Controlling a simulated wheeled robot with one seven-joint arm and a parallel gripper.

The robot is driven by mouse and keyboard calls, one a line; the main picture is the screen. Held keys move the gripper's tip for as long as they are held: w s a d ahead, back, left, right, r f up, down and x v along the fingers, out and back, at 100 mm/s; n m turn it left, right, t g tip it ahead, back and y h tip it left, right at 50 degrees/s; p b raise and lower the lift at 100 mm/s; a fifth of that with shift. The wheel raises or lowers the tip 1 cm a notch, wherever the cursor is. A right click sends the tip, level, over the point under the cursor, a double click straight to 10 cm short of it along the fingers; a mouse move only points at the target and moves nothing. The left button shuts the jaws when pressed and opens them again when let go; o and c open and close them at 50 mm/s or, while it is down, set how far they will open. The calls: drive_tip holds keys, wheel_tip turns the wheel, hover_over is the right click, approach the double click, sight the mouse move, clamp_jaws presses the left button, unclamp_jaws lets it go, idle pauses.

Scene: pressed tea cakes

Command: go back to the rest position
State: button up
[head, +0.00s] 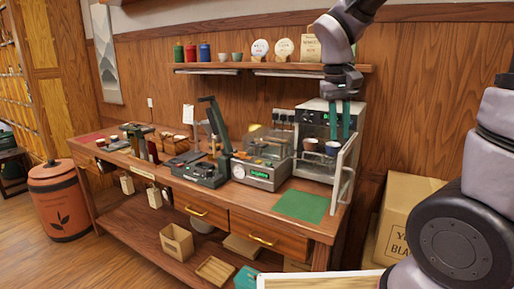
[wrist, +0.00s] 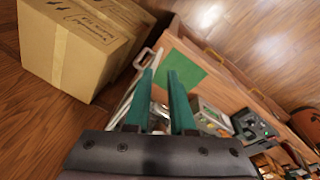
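My gripper (head: 340,138) hangs with its two teal fingers pointing down, in front of the upper part of an open metal cabinet (head: 311,170) at the right end of the bench. The fingers are apart with nothing held between them. In the wrist view my gripper (wrist: 159,72) also shows a clear gap between the fingertips. A dark cup (head: 332,148) stands in the cabinet below the fingertips, with another cup (head: 311,144) to its left. I cannot tell the exact depth between the fingers and the cups.
A wall shelf (head: 210,67) with canisters and tea cakes is behind my arm. The bench (head: 330,228) carries devices and a green mat (head: 301,206). Cardboard boxes (head: 408,200) stand right of the bench, also in the wrist view (wrist: 65,50). Open floor (wrist: 30,135) shows beside them.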

drive_tip(key=s+d+r+m+t+y, duration=0.3)
drive_tip(key=s+r+t, duration=0.3)
drive_tip(key=s+r, duration=0.2)
drive_tip(key=shift+d+r+m+y, duration=0.3)
drive_tip(key=shift+d+r+m, duration=0.2)
drive_tip(key=shift+d+r, duration=0.2)
